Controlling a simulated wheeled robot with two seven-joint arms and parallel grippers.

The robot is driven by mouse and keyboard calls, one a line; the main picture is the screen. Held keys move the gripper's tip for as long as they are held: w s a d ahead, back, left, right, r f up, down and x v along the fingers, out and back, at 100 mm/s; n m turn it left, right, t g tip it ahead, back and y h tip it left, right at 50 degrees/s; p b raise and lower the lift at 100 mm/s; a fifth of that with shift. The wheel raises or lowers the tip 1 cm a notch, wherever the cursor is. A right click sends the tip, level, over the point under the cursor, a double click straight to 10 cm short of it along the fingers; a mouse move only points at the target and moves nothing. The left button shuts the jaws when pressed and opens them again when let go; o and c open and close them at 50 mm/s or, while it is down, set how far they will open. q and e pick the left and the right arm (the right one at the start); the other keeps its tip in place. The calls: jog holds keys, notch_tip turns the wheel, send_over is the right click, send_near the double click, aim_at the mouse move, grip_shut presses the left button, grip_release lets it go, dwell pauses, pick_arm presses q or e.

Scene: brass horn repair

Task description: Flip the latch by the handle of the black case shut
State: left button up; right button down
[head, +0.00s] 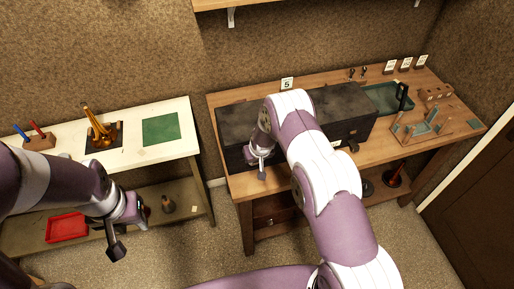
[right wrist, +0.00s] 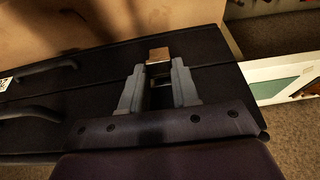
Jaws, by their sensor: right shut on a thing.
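The black case (head: 340,103) lies on the wooden bench, partly hidden behind my right arm. In the right wrist view its dark side (right wrist: 90,95) runs across the picture with a seam along it. A small brass-coloured latch piece (right wrist: 158,54) shows at the tips of my right gripper (right wrist: 159,72). The fingers are closed on it. A dark curved handle (right wrist: 45,68) lies to its left. In the head view my right gripper (head: 262,170) is at the case's front near its left end. My left gripper (head: 117,250) hangs away from the case; its jaw opening is unclear.
The wooden bench (head: 400,151) also holds a green tray (head: 388,98) and a wooden fixture (head: 436,93) at right. A pale table (head: 180,107) at left carries a green mat (head: 161,129) and a brass horn part (head: 98,128). A red tray (head: 67,228) is on its lower shelf.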

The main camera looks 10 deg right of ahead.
jog(key=shift+w+r+g+p, duration=0.15)
jog(key=shift+w+g+p, duration=0.1)
jog(key=shift+g+p, duration=0.1)
dwell(0.5)
jog(key=c, duration=0.8)
grip_release()
jog(key=shift+c, duration=0.2)
jog(key=shift+s, duration=0.1)
jog(key=shift+r, duration=0.15)
jog(key=b+v, duration=0.5)
jog(key=v, duration=0.7)
jog(key=shift+a+b, duration=0.15)
jog(key=shift+b, duration=0.15)
